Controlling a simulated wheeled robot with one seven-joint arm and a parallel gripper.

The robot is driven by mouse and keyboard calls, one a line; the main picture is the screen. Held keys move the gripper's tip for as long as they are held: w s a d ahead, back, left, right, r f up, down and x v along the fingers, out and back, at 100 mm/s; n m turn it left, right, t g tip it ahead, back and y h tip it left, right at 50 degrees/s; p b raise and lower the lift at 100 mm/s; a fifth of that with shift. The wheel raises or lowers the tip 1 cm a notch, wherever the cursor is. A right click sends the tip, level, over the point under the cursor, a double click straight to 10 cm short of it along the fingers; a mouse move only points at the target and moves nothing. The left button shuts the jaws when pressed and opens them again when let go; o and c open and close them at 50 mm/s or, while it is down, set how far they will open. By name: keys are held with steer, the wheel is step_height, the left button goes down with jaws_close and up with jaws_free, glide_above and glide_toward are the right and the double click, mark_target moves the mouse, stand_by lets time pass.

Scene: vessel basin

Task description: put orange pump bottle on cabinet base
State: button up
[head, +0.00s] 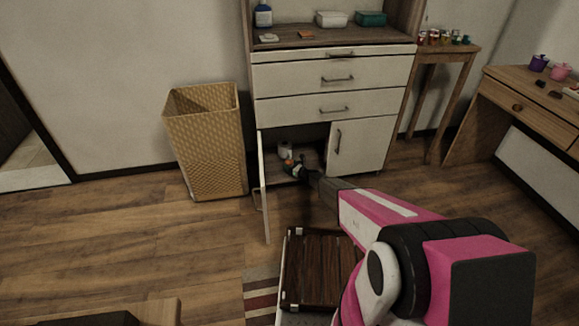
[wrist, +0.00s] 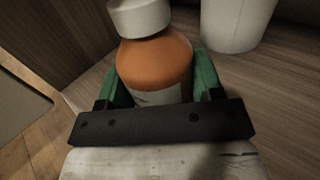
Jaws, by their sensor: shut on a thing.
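The orange pump bottle (wrist: 158,68) has a white top and stands between the green fingers of my gripper (wrist: 158,88) in the wrist view. The gripper is shut on it. In the head view the bottle (head: 289,164) is small, at the open left side of the lower cabinet, with my gripper (head: 293,170) at it. The cabinet base (head: 311,160) is the wooden floor of that lower compartment. The bottle is inside or at the front of the compartment; whether its bottom touches the base I cannot tell.
A white roll-like cylinder (head: 284,149) stands in the compartment behind the bottle; it also shows in the wrist view (wrist: 236,22). The left cabinet door (head: 263,185) is open, the right door (head: 361,147) nearly shut. A wicker basket (head: 208,145) stands left.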

steer(key=shift+f, duration=0.15)
steer(key=o, duration=1)
